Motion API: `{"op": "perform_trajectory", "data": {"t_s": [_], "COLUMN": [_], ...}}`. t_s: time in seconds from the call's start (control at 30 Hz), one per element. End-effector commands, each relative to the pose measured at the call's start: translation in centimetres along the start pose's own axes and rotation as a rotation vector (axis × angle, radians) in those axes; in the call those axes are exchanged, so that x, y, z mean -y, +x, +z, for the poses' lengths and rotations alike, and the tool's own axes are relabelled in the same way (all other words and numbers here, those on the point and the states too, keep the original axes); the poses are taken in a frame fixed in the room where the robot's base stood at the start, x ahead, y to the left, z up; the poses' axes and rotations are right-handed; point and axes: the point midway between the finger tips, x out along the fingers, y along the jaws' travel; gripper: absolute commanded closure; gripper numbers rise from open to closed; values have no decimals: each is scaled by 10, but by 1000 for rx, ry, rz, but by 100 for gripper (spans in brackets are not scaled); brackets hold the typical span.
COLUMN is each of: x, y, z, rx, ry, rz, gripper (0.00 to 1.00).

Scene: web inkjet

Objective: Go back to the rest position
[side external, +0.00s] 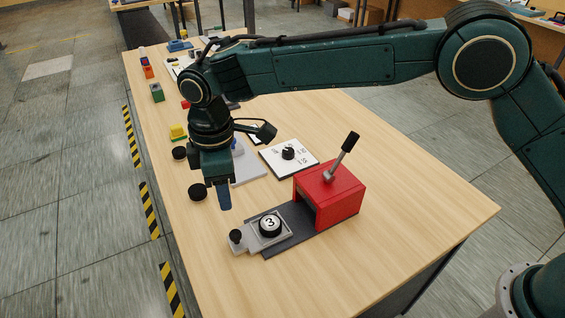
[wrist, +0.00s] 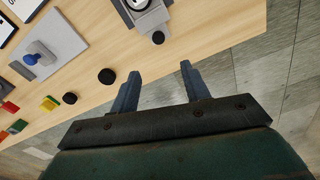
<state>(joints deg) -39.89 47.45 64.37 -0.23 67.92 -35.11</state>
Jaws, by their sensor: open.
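My gripper (side external: 223,196) hangs over the left part of the wooden table, pointing down. In the wrist view my gripper (wrist: 157,86) shows two blue-grey fingers spread apart with nothing between them. A red press-like box (side external: 337,200) with a lever (side external: 343,157) stands to its right. A sliding plate in front of that box carries a black disc marked 3 (side external: 270,223) and has a dark knob (side external: 236,236) at its near end. The gripper is apart from the knob and the disc.
Black discs (side external: 198,192) and (side external: 180,153) lie near the table's left edge. A white dial panel (side external: 289,154) and a grey plate with a blue part (wrist: 37,55) lie behind. Green (side external: 157,92) and yellow (side external: 177,131) blocks stand farther back. The table's right front is clear.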

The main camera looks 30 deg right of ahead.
Motion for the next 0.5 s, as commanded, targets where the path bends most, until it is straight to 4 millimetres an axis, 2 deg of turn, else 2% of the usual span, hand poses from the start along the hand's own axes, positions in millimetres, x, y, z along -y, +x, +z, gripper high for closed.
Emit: {"op": "perform_trajectory", "data": {"t_s": [0.33,0.5], "x": [-2,-8], "y": [-4,-22], "z": [3,18], "rx": [-3,-17], "ry": [10,54], "rz": [2,13], "gripper": [54,54]}}
